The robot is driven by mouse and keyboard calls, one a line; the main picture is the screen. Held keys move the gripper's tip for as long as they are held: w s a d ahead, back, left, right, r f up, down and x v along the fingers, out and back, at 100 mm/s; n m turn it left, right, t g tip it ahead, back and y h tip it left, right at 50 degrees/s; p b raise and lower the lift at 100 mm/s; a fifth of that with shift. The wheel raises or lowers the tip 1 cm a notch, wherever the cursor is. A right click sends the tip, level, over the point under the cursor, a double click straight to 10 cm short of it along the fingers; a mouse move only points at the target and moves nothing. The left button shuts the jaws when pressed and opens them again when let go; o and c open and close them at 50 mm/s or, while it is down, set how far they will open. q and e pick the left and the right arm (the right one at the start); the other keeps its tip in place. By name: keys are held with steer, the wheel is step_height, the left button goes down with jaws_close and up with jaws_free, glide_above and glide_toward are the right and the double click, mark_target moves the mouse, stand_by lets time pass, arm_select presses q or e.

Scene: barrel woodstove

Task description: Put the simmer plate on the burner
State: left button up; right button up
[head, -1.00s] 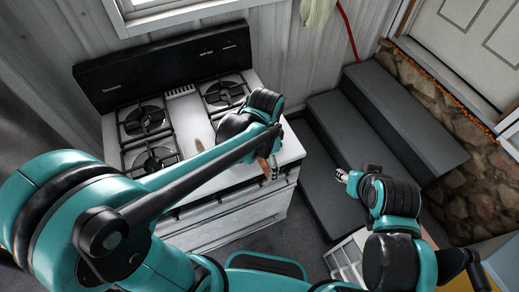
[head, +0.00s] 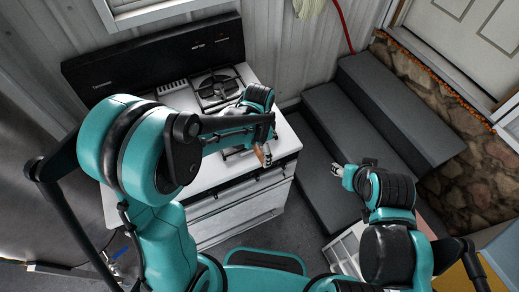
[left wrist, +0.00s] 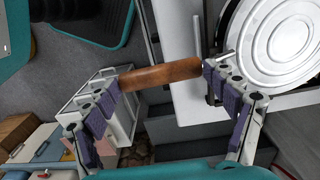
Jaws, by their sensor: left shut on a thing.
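The simmer plate is a round, pale metal disc (left wrist: 278,42) with concentric rings, at the upper right of the left wrist view. Its brown wooden handle (left wrist: 160,75) lies across between the fingers of my left gripper (left wrist: 168,108), which is shut on it. In the head view, the handle's end (head: 259,155) shows by my left gripper (head: 266,150), over the stove's front right; my arm hides the disc. The back right burner (head: 216,86) is bare. My arm covers the left burners. My right gripper (head: 339,170) is beside the steps, too small to judge.
The white stove (head: 240,205) has a black backguard (head: 150,60) against the wall. Dark grey steps (head: 385,110) stand to its right, close to my right arm. A white open container (head: 347,247) is at the lower right.

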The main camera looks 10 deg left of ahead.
arm_select(q)
steer(key=shift+f, duration=0.15)
steer(key=o, duration=1.7)
steer(key=shift+r, duration=0.3)
step_height(320, 180, up, 11)
steer(key=p, duration=0.3)
steer(key=s+a+r+n+t, duration=0.1)
steer(key=s+a+n+t, duration=0.1)
steer(key=s+a+n, duration=0.1)
steer(key=s+a+r+n+t, duration=0.2)
steer(key=s+a+n+t, duration=0.1)
steer(key=s+a+n, duration=0.1)
steer(key=s+a+r+n+t, duration=0.1)
steer(key=s+a+n+t, duration=0.1)
steer(key=s+a+n, duration=0.1)
steer(key=shift+s+a+r+n, duration=0.25)
steer(key=shift+n, duration=0.35)
